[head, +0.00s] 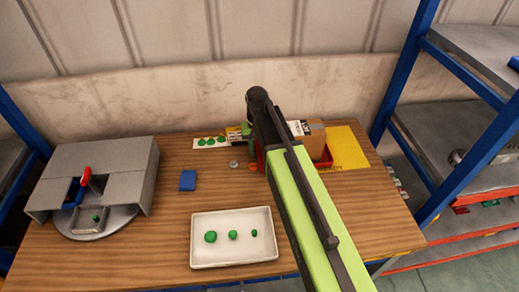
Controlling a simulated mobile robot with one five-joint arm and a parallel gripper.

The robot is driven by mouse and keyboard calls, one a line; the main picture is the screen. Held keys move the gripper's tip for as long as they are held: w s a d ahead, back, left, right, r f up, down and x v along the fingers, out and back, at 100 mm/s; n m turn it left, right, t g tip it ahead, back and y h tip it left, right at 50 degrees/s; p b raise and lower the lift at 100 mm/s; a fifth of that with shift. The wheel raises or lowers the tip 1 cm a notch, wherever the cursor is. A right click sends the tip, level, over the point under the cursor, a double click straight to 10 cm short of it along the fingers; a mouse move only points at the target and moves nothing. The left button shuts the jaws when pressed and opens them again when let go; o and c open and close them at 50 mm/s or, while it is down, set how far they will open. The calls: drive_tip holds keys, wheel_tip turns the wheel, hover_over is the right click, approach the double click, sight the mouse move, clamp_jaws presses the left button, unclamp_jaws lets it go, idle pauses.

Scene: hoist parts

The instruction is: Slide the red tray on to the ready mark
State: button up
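The red tray (327,158) is at the back right of the wooden table, mostly hidden behind my arm. A brown cardboard box (311,138) stands in or just behind it. The yellow mark (352,148) lies flat at the right, with dark lettering partly covered. The tray's right end meets or overlaps the mark's left part; I cannot tell how far. My green and black arm crosses from the lower right, and my gripper (258,152) points down near a red piece at the tray's left side. Its fingers are hidden, and contact is unclear.
A white tray (203,259) with green pieces is in front. A blue block (188,180) and a small grey part (234,165) lie left of my gripper. A white card (197,143) with green pieces is at the back. A grey housing (138,162) fills the left. Blue-framed shelves stand at right.

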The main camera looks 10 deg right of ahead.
clamp_jaws()
idle(1.4)
